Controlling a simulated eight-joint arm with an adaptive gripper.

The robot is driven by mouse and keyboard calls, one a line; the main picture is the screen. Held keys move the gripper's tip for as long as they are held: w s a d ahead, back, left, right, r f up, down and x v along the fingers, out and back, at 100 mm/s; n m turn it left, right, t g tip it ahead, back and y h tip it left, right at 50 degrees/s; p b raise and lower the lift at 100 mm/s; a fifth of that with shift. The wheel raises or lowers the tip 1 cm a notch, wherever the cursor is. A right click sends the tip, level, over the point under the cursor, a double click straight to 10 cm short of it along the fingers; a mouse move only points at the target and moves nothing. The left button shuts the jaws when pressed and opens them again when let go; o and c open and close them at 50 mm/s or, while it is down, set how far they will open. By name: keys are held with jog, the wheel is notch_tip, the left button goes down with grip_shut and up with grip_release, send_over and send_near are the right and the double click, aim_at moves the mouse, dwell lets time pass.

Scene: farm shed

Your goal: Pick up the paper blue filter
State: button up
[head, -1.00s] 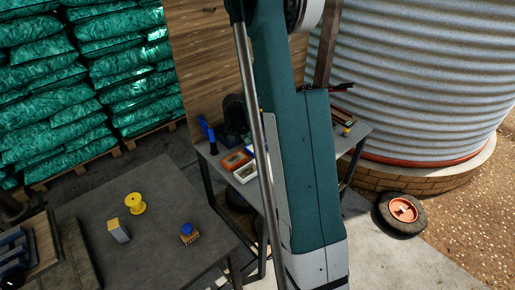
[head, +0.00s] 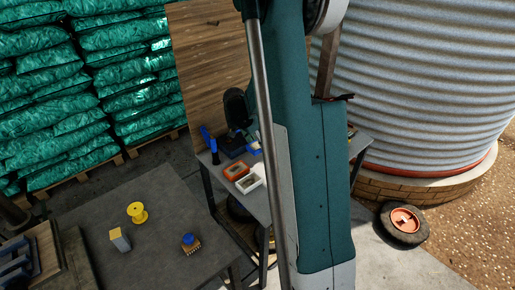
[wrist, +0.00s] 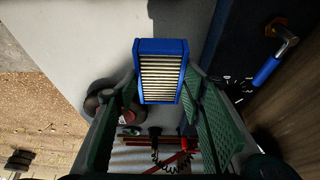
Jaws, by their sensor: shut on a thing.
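The blue filter (wrist: 161,71) has a blue frame around pale pleated paper. In the wrist view it sits upright between the tips of my two green fingers. My gripper (wrist: 160,92) is shut on its lower part, with a finger against each side. In the head view my own arm hides my gripper.
The bench holds an orange tray (head: 237,170), a white tray (head: 247,184) and a blue-handled tool (head: 210,143). The nearer dark table (head: 150,247) carries a yellow spool (head: 137,212), a small block (head: 120,239) and a brush (head: 190,243). A corrugated tank (head: 430,80) stands at right.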

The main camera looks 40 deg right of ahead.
jog(key=shift+r, duration=1.2)
